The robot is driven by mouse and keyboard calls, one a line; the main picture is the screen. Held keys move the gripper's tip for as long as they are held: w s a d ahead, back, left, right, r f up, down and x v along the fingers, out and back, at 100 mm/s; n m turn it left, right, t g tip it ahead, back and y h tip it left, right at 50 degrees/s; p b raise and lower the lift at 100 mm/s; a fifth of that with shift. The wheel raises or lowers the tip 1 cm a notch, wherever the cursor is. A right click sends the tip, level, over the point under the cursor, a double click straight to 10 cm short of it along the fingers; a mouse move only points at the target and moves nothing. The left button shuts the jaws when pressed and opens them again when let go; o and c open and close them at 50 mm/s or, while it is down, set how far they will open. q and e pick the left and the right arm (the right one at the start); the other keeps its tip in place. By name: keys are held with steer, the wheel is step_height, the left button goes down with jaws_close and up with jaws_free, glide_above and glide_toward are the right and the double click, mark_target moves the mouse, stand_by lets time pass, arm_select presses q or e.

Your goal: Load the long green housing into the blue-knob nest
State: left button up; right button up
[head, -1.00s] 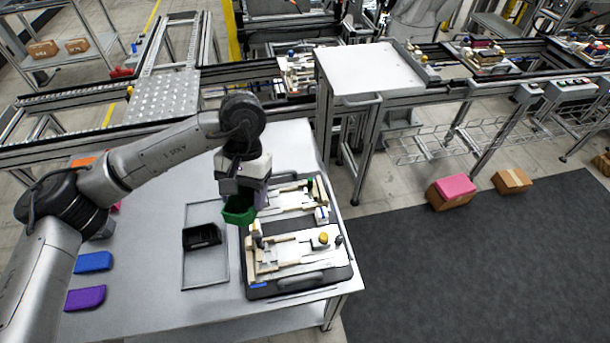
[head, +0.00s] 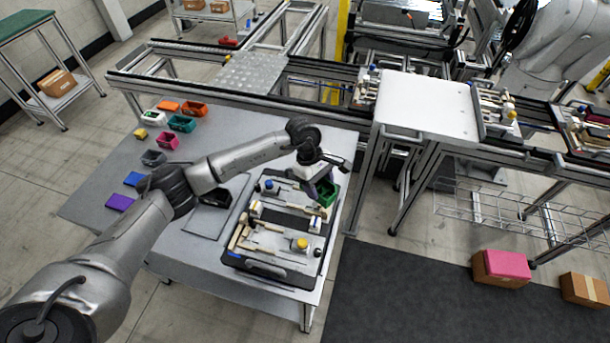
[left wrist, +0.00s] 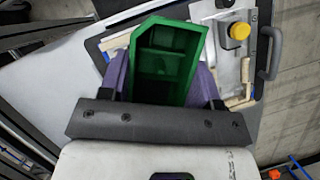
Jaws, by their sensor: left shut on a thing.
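My left gripper (head: 318,186) is shut on the green housing (head: 326,193), an open-topped box with inner walls. It holds the housing at the far right end of the black pallet, by the rear nest; contact with the nest cannot be told. In the left wrist view the housing (left wrist: 168,55) sits between purple fingers. The blue knob (head: 268,185) stands at the left of the rear nest. The front nest has a yellow knob (head: 301,243), also in the left wrist view (left wrist: 239,31). My right gripper is not in view.
A black bin (head: 215,197) lies in a grey tray left of the pallet. Several coloured parts, including a purple one (head: 120,203) and a teal one (head: 182,124), lie on the table's left. A conveyor (head: 180,92) and white-topped stand (head: 428,105) are behind.

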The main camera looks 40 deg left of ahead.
mark_target(308, 201)
arm_select(q)
steer(key=a+f+n, duration=0.1)
steer(key=a+n, duration=0.1)
steer(key=a+f+n+t, duration=0.1)
steer(key=a+f, duration=0.1)
steer(key=a+f+n+t, duration=0.1)
steer(key=a+n, duration=0.1)
steer(key=shift+w+a+f+n+p, duration=0.1)
steer(key=shift+a+f+n+p, duration=0.05)
steer(key=shift+n+p, duration=0.2)
steer(key=shift+f+y+b, duration=0.3)
steer(key=shift+f+b, duration=0.8)
steer(key=shift+f, duration=0.5)
steer(key=shift+f+b, duration=0.3)
steer(key=shift+f, duration=0.1)
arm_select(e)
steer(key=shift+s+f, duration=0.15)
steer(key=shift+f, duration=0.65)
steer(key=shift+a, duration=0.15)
arm_select(q)
steer(key=shift+f, duration=0.1)
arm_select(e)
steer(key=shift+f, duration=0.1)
arm_select(q)
steer(key=shift+f+b, duration=0.35)
steer(key=shift+b, duration=0.05)
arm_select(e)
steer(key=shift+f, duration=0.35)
